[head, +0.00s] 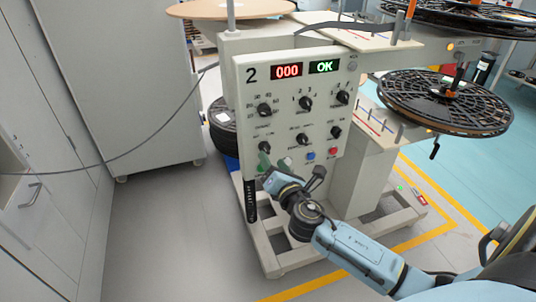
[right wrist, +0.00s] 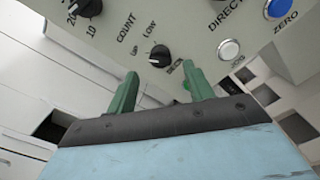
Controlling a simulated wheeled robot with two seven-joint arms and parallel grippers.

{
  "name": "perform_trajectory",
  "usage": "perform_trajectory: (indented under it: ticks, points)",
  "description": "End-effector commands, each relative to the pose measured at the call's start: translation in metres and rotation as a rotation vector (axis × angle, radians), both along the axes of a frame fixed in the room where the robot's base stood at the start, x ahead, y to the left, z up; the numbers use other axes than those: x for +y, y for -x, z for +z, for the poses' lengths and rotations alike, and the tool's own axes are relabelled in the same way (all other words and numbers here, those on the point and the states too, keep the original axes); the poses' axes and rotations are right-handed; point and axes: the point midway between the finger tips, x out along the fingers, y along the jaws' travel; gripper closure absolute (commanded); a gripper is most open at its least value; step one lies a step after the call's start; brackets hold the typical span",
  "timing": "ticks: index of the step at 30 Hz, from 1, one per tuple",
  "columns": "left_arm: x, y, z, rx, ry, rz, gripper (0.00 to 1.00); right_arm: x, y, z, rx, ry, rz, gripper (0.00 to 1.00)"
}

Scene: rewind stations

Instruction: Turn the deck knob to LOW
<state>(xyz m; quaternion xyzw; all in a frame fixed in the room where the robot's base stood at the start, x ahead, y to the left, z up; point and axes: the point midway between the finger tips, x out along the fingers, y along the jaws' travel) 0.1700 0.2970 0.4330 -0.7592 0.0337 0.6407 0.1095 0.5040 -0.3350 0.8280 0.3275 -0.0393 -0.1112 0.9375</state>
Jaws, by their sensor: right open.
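The deck knob (right wrist: 159,56) is a small black knob on the pale panel, with UP and LOW printed beside it. A light mark shows on it, but I cannot tell which label it points to. In the head view the deck knob (head: 264,147) is at the panel's lower left. My right gripper (right wrist: 160,72) is open, its two green fingers spread on either side of the knob's line, just short of it and apart from it. In the head view the right gripper (head: 265,161) is just below the knob. My left gripper is not in view.
The control panel (head: 243,88) has several other black knobs, red 000 and green OK displays. Below are a blue button (head: 311,156) and a red button (head: 333,151). A black reel (head: 480,105) stands at right. Floor at left is clear.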

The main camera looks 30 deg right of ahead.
Motion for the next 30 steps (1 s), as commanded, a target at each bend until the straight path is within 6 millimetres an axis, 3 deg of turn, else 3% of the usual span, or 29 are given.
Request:
perform_trajectory:
  ticks: [3, 9, 21, 30]
  points:
    - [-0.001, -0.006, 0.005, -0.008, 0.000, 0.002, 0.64, -0.005, -0.022, 0.000, -0.001, 0.001, 0.000, 0.48]
    - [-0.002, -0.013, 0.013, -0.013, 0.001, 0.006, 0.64, -0.010, -0.042, -0.001, 0.000, -0.001, 0.000, 0.48]
    - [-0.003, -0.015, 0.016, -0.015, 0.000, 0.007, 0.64, -0.011, -0.047, -0.001, 0.001, -0.001, 0.001, 0.49]
    - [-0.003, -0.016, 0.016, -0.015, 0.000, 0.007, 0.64, -0.011, -0.047, -0.001, 0.001, -0.001, 0.000, 0.89]
